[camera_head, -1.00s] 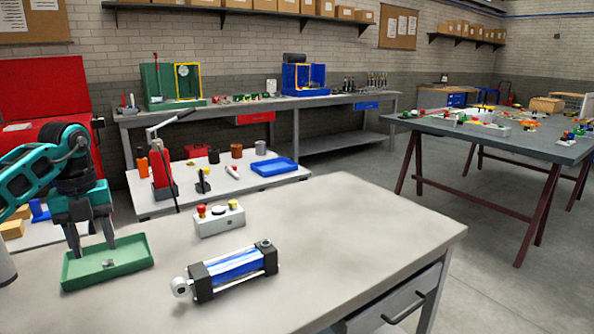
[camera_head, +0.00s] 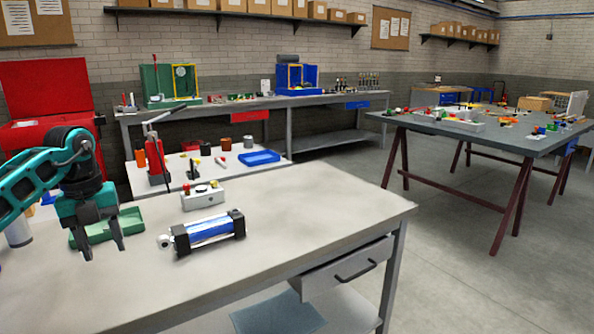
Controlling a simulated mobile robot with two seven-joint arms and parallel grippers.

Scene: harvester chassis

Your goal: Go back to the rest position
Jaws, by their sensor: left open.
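My left gripper (camera_head: 103,250) is open and empty, fingers pointing down, at the left of the view. It shows in front of the green tray (camera_head: 131,224) and hides part of it. My teal left arm (camera_head: 35,180) comes in from the left edge. My right gripper is not in view.
The near grey table (camera_head: 290,230) holds a blue and black cylinder (camera_head: 209,230) and a grey button box (camera_head: 203,196). Its right half is bare. Behind are a bench with a red press (camera_head: 155,155) and a blue tray (camera_head: 259,157). A dark table (camera_head: 500,138) stands right.

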